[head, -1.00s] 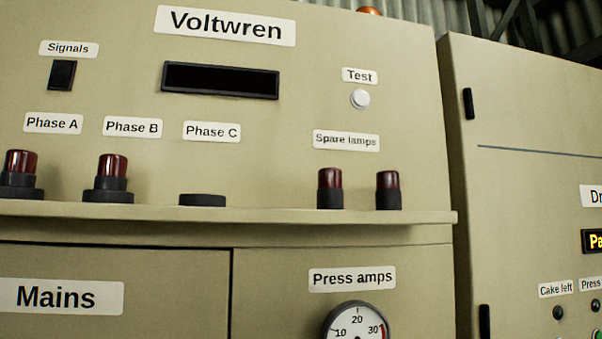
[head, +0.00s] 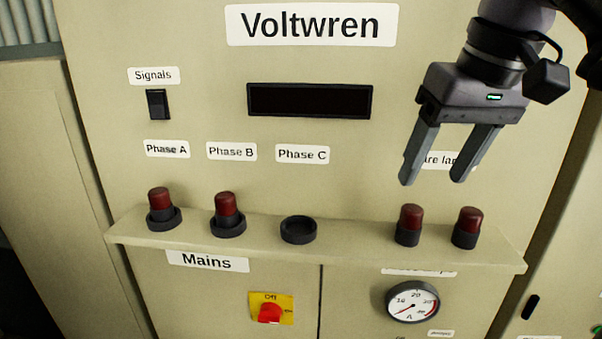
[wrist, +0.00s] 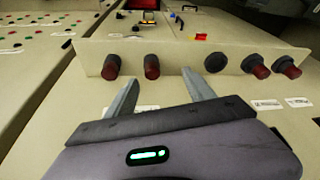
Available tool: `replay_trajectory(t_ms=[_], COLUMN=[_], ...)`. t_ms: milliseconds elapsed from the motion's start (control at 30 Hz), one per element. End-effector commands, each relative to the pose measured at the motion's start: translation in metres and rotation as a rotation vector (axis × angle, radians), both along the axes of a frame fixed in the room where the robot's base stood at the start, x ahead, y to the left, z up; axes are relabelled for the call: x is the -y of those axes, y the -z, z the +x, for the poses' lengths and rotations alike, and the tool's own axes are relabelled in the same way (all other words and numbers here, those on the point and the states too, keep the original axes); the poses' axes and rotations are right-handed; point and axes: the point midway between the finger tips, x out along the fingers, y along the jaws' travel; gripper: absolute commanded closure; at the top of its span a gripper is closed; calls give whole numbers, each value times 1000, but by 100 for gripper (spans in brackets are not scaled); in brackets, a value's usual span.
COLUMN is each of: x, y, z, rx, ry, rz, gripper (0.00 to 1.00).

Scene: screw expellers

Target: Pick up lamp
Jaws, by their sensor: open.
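Two spare lamps with dark red caps and black bases stand upright on the ledge, the left one (head: 410,225) and the right one (head: 467,228). In the wrist view they show at the left (wrist: 111,67) and (wrist: 152,66). My gripper (head: 432,181) is open and empty, its fingers pointing down above and apart from the spare lamps. It partly covers their label. The fingertips also show in the wrist view (wrist: 160,77). Similar lamps sit in the Phase A socket (head: 160,207) and the Phase B socket (head: 227,213). The Phase C socket (head: 298,230) is empty.
The ledge (head: 350,238) sticks out from the Voltwren panel (head: 200,80). Above it are a Signals switch (head: 158,104) and a dark display (head: 309,100). Below are a red Mains knob (head: 270,312) and a Press amps gauge (head: 412,302).

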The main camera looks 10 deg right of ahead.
Motion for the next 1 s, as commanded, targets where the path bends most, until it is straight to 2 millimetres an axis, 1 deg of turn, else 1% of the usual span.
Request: replay_trajectory(t_ms=[33, 100, 133, 167, 300, 400, 500, 667, 800, 900, 1000], x=[9, 15, 17, 17, 16, 17, 17, 17, 17, 18, 18], y=[-24, -33, -31, -25, 18, 45, 65, 81, 108, 123, 128], z=[2, 4, 5, 7, 22, 33, 42, 50, 58, 64, 67], rx=[36, 64, 69, 71, 70, 70, 70, 71, 70, 71, 72], ry=[17, 29, 31, 31, 29, 30, 31, 31, 29, 31, 31], rz=[-20, -38, -42, -43, -42, -42, -42, -42, -41, -42, -42], gripper=[38, 38, 38, 38, 38, 38, 38, 38, 38, 38, 38])
